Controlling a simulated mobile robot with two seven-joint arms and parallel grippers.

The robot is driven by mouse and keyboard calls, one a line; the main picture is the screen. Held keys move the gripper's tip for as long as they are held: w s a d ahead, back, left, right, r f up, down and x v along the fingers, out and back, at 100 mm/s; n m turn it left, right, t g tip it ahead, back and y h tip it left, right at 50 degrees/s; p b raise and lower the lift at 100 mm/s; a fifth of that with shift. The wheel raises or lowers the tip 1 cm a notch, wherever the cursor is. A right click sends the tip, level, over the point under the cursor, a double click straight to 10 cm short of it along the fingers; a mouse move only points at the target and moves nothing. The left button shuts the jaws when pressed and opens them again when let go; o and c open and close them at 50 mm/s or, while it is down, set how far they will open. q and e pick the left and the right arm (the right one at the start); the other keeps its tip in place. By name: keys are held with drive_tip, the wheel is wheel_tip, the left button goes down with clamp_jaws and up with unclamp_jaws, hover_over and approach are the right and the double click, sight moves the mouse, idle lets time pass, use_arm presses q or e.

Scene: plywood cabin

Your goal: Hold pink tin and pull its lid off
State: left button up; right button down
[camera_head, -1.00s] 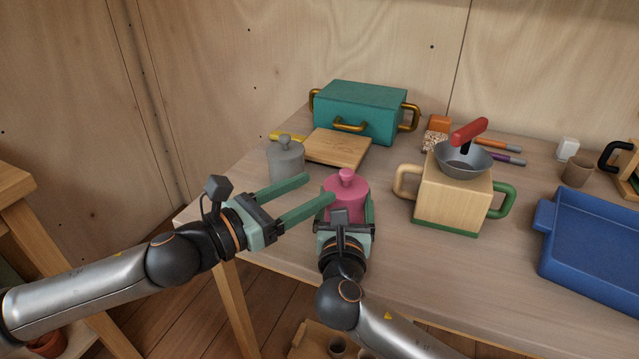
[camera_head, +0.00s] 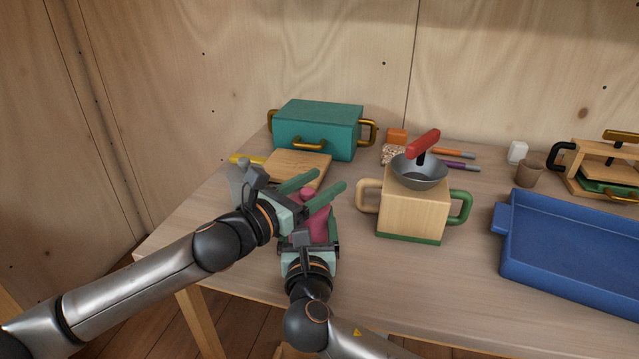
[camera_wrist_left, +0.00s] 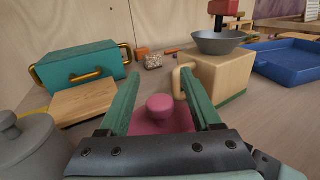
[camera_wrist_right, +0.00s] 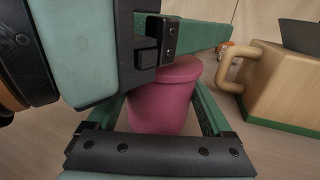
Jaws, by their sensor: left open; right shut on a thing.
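The pink tin (camera_head: 321,228) stands upright on the table near its front edge, partly hidden by my grippers in the head view. My right gripper (camera_head: 312,236) is shut on the tin's body, with a finger on either side in the right wrist view, where the tin (camera_wrist_right: 165,100) shows between them. My left gripper (camera_head: 322,182) is open above the tin. In the left wrist view the lid's round knob (camera_wrist_left: 160,105) lies between the open left fingers, which appear apart from it. The lid itself is partly hidden by the gripper.
A grey lidded pot (camera_wrist_left: 32,145) stands close to my left gripper. A wooden board (camera_head: 297,166) and teal box (camera_head: 318,128) are behind. A wooden box with handles (camera_head: 412,205), holding a grey bowl (camera_head: 419,172), stands right of the tin. A blue tray (camera_head: 570,245) is farther right.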

use_arm(q)
clamp_jaws()
idle(0.5)
drive_tip(key=shift+r, duration=0.25)
idle(0.9)
drive_tip(key=shift+r, duration=0.9)
drive_tip(key=shift+r, duration=2)
use_arm(e)
unclamp_jaws()
